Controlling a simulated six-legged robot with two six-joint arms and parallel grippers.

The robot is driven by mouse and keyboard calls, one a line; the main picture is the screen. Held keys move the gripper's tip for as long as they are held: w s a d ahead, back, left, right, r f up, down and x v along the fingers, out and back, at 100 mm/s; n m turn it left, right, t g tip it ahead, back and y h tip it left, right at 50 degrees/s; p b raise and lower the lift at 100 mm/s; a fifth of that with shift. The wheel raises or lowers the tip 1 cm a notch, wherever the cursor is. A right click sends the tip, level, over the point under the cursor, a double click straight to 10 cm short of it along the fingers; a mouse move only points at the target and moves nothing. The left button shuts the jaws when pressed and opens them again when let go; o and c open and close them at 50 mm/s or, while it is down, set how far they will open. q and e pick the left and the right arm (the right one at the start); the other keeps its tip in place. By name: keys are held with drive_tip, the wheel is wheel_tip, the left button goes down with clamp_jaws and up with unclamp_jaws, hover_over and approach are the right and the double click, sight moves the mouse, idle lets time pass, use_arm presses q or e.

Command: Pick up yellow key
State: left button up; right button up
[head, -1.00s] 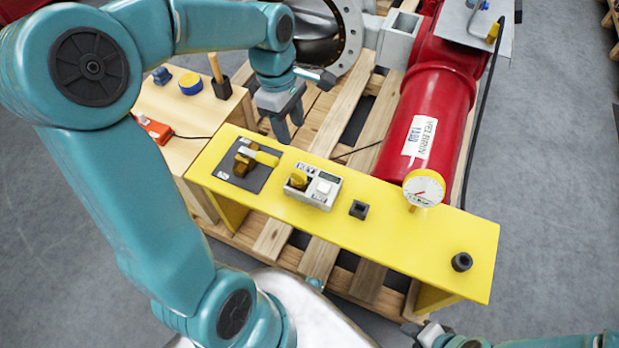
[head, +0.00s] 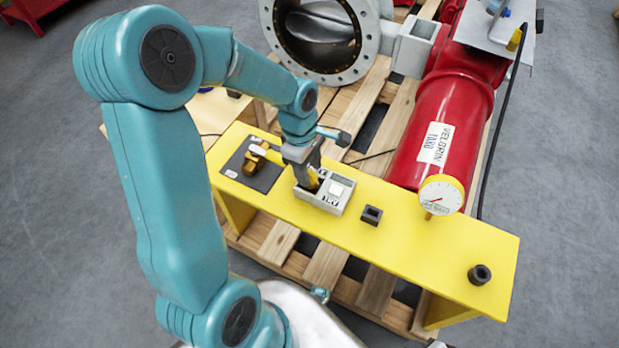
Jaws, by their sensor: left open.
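The yellow key (head: 313,184) stands in the grey key box (head: 331,204) on the yellow bench, in the head view. My left gripper (head: 309,179) points down at the key, with its open fingers at or around it and hiding most of it. I cannot tell whether the fingers touch the key. My right gripper is out of view.
The yellow bench (head: 410,240) also bears a brass valve with a yellow handle (head: 254,160) on a dark pad, a black square socket (head: 372,215) and a black round knob (head: 480,274). A gauge (head: 440,195) and red cylinder (head: 445,125) stand behind.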

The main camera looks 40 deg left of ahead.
sight(310, 172)
use_arm(q)
drive_tip(key=shift+w+d+f, duration=0.1)
drive_tip(key=shift+f, duration=0.85)
clamp_jaws()
drive_tip(key=shift+r, duration=0.1)
wheel_tip(310, 172, up, 20)
drive_tip(key=p, duration=0.4)
drive_tip(key=shift+p, duration=0.3)
